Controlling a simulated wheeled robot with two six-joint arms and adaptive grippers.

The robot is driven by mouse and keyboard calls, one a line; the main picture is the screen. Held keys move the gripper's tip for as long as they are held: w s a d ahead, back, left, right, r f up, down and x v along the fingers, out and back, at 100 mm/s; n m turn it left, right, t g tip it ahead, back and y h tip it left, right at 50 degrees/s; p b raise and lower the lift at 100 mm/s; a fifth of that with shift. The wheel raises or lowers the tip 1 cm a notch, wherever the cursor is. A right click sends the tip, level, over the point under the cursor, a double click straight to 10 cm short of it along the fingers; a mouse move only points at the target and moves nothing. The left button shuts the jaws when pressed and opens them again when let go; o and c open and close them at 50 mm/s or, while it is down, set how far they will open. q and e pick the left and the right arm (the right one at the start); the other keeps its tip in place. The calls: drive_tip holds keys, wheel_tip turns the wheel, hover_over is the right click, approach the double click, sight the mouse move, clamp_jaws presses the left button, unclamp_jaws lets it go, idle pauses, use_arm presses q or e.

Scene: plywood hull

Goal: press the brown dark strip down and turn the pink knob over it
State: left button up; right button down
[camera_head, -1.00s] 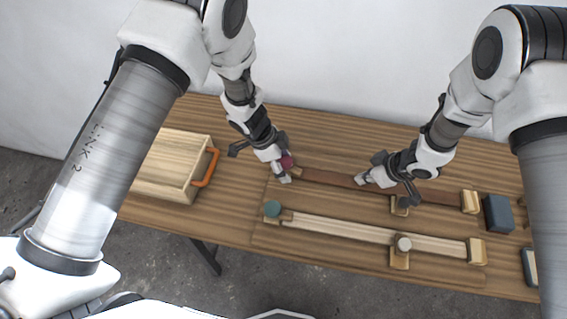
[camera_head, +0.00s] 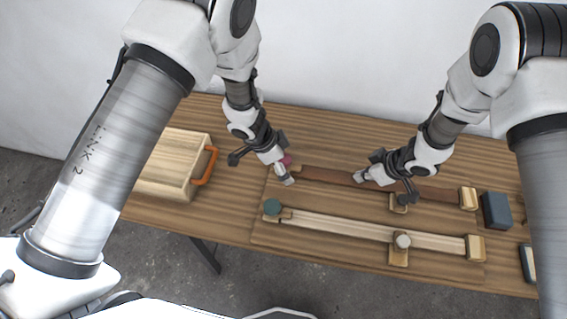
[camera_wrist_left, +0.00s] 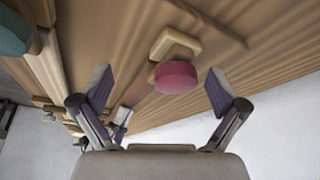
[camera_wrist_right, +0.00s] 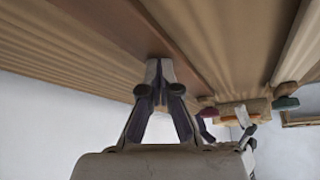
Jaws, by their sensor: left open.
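The brown dark strip (camera_head: 330,175) lies along the far side of the wooden board; it also shows in the right wrist view (camera_wrist_right: 185,55). The pink knob (camera_head: 287,160) is at its left end, partly hidden by my left gripper in the head view. In the left wrist view the pink knob (camera_wrist_left: 175,77) sits by a pale wooden tab (camera_wrist_left: 174,44). My left gripper (camera_wrist_left: 162,85) is open, its fingers apart on either side of the knob, not touching it. My right gripper (camera_wrist_right: 159,68) is shut, fingertips together at the strip; contact is hard to tell.
A pale strip (camera_head: 345,229) with a green knob (camera_head: 272,207) and a whitish knob (camera_head: 403,242) lies nearer the front. A wooden box with an orange handle (camera_head: 205,166) stands left. A dark blue block (camera_head: 496,211) stands right. A wall rises behind the table.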

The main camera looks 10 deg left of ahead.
sight(284, 163)
use_arm(q)
drive_tip(key=shift+w+r, duration=0.1)
drive_tip(key=shift+r, duration=3.4)
wheel_tip(284, 163, up, 7)
drive_tip(key=p, duration=0.7)
drive_tip(key=shift+r, duration=0.2)
use_arm(e)
drive_tip(key=shift+r, duration=3.5)
use_arm(q)
drive_tip(key=shift+r+p, duration=0.1)
drive_tip(key=shift+p, duration=0.25)
use_arm(e)
drive_tip(key=shift+r, duration=0.1)
use_arm(q)
wheel_tip(284, 163, up, 3)
drive_tip(key=p, duration=0.2)
drive_tip(key=shift+p, duration=0.35)
use_arm(e)
wheel_tip(284, 163, up, 5)
drive_tip(key=shift+f, duration=0.1)
